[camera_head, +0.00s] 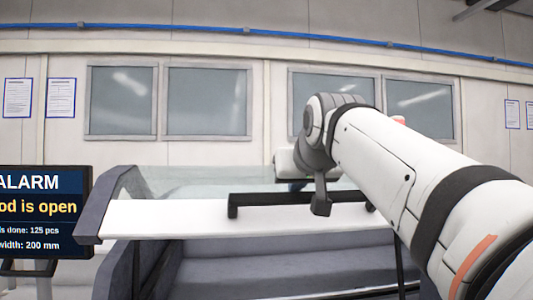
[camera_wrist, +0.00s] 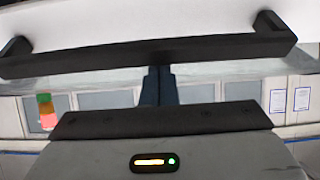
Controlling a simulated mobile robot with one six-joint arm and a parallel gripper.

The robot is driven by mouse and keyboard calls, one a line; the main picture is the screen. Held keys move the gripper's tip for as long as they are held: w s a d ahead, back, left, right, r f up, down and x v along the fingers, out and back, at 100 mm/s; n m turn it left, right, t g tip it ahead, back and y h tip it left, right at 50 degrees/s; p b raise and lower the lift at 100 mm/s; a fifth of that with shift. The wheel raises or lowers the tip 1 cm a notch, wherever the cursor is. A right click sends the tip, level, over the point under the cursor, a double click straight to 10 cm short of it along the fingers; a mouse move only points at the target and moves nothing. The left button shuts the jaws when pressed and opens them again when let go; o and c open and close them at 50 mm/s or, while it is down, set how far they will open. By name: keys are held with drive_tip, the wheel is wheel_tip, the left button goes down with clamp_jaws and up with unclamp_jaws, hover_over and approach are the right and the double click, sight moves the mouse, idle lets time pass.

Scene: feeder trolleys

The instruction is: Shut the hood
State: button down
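The hood (camera_head: 150,220) is a white front panel with dark grey side pieces and a glass top. It stands raised above the dark interior of the machine. A black bar handle (camera_head: 255,198) runs along the panel, and it crosses the top of the wrist view (camera_wrist: 90,58). My gripper (camera_head: 320,205) is at the handle, partly overlapping it in the head view. In the wrist view the dark fingers (camera_wrist: 158,85) reach up to the middle of the bar. Their tips are hidden at the bar, so I cannot tell whether they are closed around it.
A screen (camera_head: 42,210) at the left reads "ALARM" and "od is open", its left edge cut off. The wall behind has windows (camera_head: 208,102) and posted sheets (camera_head: 61,98). A green, orange and red signal light (camera_wrist: 46,110) shows in the wrist view.

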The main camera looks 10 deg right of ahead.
wheel_tip(320, 180, down, 36)
drive_tip(key=t+b, duration=0.3)
drive_tip(key=b, duration=3)
drive_tip(key=shift+w+r, duration=0.15)
drive_tip(key=shift+w, duration=0.25)
